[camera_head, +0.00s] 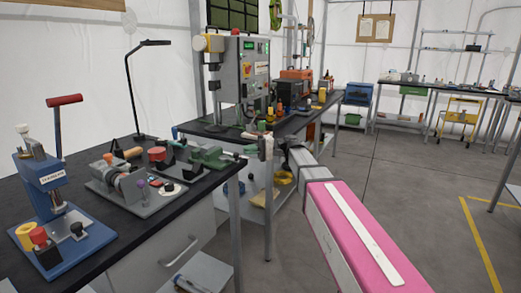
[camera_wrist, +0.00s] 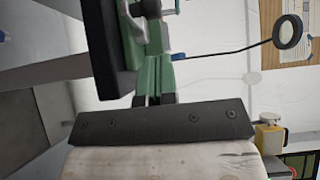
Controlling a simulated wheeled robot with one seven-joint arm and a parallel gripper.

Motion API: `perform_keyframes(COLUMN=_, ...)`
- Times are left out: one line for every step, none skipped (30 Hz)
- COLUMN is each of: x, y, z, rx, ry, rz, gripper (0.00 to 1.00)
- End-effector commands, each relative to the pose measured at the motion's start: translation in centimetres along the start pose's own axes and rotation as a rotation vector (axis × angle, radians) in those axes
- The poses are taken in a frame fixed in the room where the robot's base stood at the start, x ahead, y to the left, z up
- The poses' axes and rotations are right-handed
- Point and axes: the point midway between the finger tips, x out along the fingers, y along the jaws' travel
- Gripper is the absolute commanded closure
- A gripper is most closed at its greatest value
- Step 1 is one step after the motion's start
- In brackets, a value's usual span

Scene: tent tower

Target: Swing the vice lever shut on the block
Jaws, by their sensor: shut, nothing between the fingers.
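The green vice (camera_head: 212,157) stands near the right end of the dark workbench in the head view. Its lever and the block are too small there to tell apart, so I cannot say how far the lever is swung. My gripper (camera_head: 264,147) is just right of the vice, past the bench edge; contact is unclear. In the wrist view my gripper (camera_wrist: 155,72) points at green parts beside the dark bench edge, and its shut fingers overlap them. Nothing shows held between the fingers.
A blue press (camera_head: 52,195) with a red-handled lever stands at the bench's left. A grey fixture (camera_head: 125,188) and a red-topped round item (camera_head: 157,155) sit left of the vice. A black desk lamp (camera_head: 133,90) stands behind. The floor (camera_head: 410,190) at the right is clear.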

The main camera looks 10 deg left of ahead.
Motion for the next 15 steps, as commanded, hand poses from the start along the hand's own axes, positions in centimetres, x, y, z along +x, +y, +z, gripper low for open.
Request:
perform_keyframes(x=0.6, y=0.0, z=1.1, rx=0.0, ry=-0.001, rz=0.0, gripper=1.0)
perform_keyframes(x=0.8, y=0.0, z=1.3, rx=0.0, ry=-0.001, rz=0.0, gripper=1.0)
perform_keyframes(x=1.1, y=0.0, z=1.6, rx=0.0, ry=0.0, rz=0.0, gripper=1.0)
perform_keyframes(x=1.3, y=0.0, z=1.8, rx=0.0, ry=0.001, rz=0.0, gripper=1.0)
perform_keyframes(x=1.5, y=0.0, z=1.9, rx=0.0, ry=0.001, rz=0.0, gripper=1.0)
perform_keyframes(x=1.7, y=0.0, z=2.1, rx=0.0, ry=0.001, rz=0.0, gripper=1.0)
perform_keyframes(x=1.8, y=0.0, z=2.2, rx=0.0, ry=0.001, rz=0.0, gripper=1.0)
perform_keyframes(x=1.9, y=0.0, z=2.3, rx=0.0, ry=0.001, rz=0.0, gripper=1.0)
perform_keyframes(x=2.0, y=0.0, z=2.4, rx=0.0, ry=0.001, rz=0.0, gripper=1.0)
perform_keyframes(x=2.1, y=0.0, z=2.4, rx=0.0, ry=0.001, rz=0.0, gripper=1.0)
perform_keyframes(x=2.1, y=0.0, z=2.5, rx=0.0, ry=0.001, rz=0.0, gripper=1.0)
perform_keyframes(x=2.2, y=0.0, z=2.5, rx=0.0, ry=0.001, rz=0.0, gripper=1.0)
perform_keyframes(x=2.2, y=0.0, z=2.5, rx=0.0, ry=0.001, rz=0.0, gripper=1.0)
perform_keyframes(x=2.2, y=0.0, z=2.5, rx=0.0, ry=0.001, rz=0.0, gripper=1.0)
perform_keyframes(x=2.2, y=0.0, z=2.4, rx=0.0, ry=0.001, rz=0.0, gripper=1.0)
